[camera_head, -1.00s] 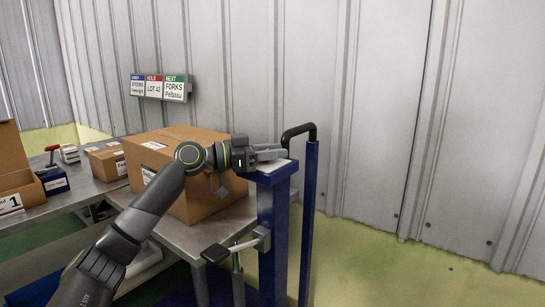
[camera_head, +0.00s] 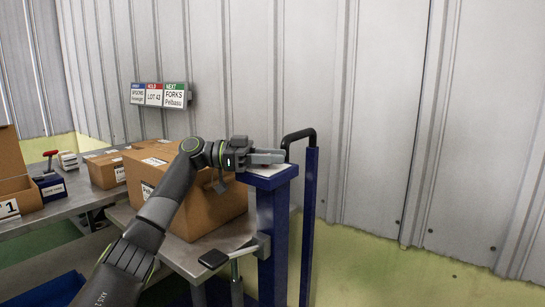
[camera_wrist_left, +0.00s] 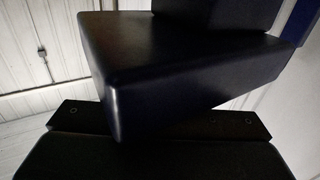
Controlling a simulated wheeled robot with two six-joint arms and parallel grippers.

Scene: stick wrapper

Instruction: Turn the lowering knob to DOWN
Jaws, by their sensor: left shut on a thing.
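My left gripper (camera_head: 280,158) is at the top of the blue column (camera_head: 272,210), its fingers pointing right, just above the pale plate (camera_head: 270,170) there. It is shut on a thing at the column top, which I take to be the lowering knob. The fingers hide the knob in the head view, so its setting and any DOWN mark cannot be read. In the left wrist view, large dark blocks (camera_wrist_left: 180,70) fill the picture close up; I cannot tell finger from knob. My right gripper is not in view.
A black curved handle (camera_head: 299,138) on a blue post stands just right of the column. A cardboard box (camera_head: 205,208) sits on the metal platform left of it, behind my left arm. A lever with a black pad (camera_head: 213,259) sticks out below. Open floor lies right.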

